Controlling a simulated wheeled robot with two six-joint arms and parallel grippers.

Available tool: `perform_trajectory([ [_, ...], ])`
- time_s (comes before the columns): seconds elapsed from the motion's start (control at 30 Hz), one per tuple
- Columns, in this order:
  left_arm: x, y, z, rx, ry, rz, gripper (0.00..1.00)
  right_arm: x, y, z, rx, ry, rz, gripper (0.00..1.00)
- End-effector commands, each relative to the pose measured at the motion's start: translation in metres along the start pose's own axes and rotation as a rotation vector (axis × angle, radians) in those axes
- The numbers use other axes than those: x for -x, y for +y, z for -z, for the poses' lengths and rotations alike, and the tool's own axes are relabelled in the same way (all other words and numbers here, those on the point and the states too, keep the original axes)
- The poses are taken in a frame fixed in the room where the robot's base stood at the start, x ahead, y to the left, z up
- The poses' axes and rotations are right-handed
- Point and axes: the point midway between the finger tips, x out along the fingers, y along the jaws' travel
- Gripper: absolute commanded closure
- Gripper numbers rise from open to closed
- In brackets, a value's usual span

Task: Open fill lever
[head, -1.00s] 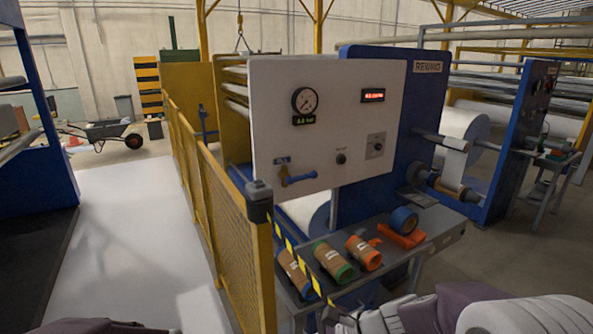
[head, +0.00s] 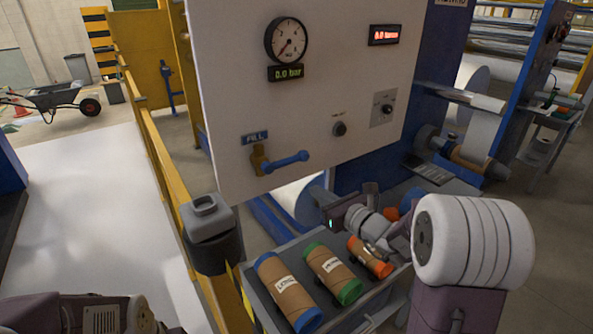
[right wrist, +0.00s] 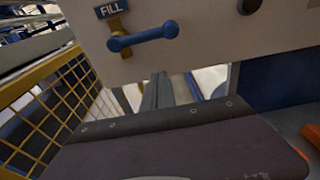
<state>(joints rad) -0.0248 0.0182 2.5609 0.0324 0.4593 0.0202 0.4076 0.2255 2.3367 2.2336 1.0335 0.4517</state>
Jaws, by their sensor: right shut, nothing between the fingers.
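The fill lever (head: 287,162) is a blue handle on a brass valve, under a blue FILL label on the white panel. It points right and slightly upward from the valve. In the right wrist view the lever (right wrist: 143,37) is above and a little left of my fingertips. My right gripper (head: 345,212) is below and right of the lever, near the panel's lower edge, apart from it. In the right wrist view its fingers (right wrist: 158,90) are together and empty. My left gripper is out of view; only part of that arm shows at lower left.
A pressure gauge (head: 287,41) reads 0.0 bar. A knob (head: 339,128) and a switch plate (head: 383,107) are right of the lever. Several rolls, including a blue-ended one (head: 290,291), lie on the grey shelf below. A yellow fence (head: 163,170) with a grey-capped post stands left.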

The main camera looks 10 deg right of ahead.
Motion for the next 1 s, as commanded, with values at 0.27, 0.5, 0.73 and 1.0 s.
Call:
perform_trajectory([
  [0.27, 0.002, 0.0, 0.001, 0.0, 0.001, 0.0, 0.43, -0.006, 0.001, -0.001, 0.0, 0.001, -0.003, 1.0],
  [0.5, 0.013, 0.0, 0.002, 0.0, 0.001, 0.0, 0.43, -0.051, 0.003, -0.002, 0.0, 0.002, -0.007, 1.0],
  [0.73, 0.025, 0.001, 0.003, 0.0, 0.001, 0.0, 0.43, -0.1, 0.003, -0.002, 0.0, 0.003, -0.006, 1.0],
  [1.0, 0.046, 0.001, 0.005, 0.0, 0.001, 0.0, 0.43, -0.089, 0.001, -0.036, 0.001, 0.001, -0.003, 1.0],
])
